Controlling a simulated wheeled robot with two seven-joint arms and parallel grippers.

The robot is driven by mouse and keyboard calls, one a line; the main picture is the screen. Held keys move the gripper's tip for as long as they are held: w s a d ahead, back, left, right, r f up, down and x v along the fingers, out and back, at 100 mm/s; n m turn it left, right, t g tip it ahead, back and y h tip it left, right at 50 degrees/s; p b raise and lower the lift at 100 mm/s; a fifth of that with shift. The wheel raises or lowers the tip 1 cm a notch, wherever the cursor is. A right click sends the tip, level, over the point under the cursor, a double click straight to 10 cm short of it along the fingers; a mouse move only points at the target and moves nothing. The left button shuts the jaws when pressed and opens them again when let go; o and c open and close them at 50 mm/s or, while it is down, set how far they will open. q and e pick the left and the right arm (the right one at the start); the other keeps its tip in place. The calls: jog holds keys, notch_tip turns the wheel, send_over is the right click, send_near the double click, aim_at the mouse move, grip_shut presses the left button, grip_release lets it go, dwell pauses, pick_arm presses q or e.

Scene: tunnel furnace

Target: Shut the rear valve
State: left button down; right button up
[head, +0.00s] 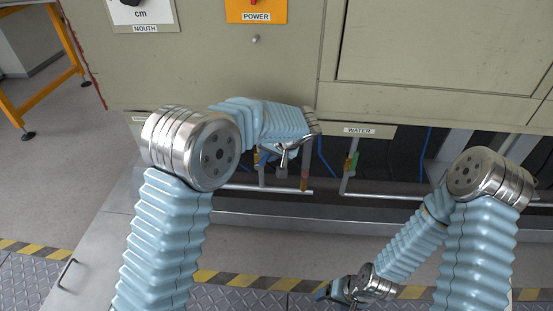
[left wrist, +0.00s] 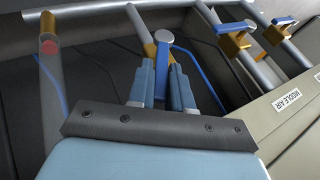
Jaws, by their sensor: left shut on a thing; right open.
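My left gripper (head: 284,156) reaches under the furnace panel to the pipework in the head view. In the left wrist view, the two fingers of my left gripper (left wrist: 166,88) are shut on the blue handle of a valve (left wrist: 161,66). A round grey cap (left wrist: 163,37) tops this valve, with a brass-coloured part (left wrist: 141,27) behind it. Part of the handle is hidden between the fingers. No label on this valve is readable, so I cannot tell whether it is the rear one. My right gripper (head: 327,294) is open and empty, low over the floor.
Two more valves with blue handles, one (left wrist: 234,38) and another (left wrist: 276,29), sit by a MIDDLE AIR label (left wrist: 288,99). A WATER label (head: 359,130) marks the panel edge. Horizontal pipes (head: 385,196) run below. Striped floor (head: 245,281) lies in front.

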pick_arm(q)
jog(key=d+f+m+t+y+b, duration=0.2)
jog(key=f+y+b, duration=0.4)
jog(key=y, duration=0.5)
jog(key=shift+d+m+b, duration=0.5)
jog(key=shift+d+m, duration=0.2)
jog(key=shift+d, duration=0.1)
jog(key=c, duration=1.1)
grip_release()
jog(key=v, duration=1.3)
jog(key=shift+s+d+f, duration=0.15)
jog(key=shift+d+f, duration=0.1)
jog(key=shift+d, duration=0.1)
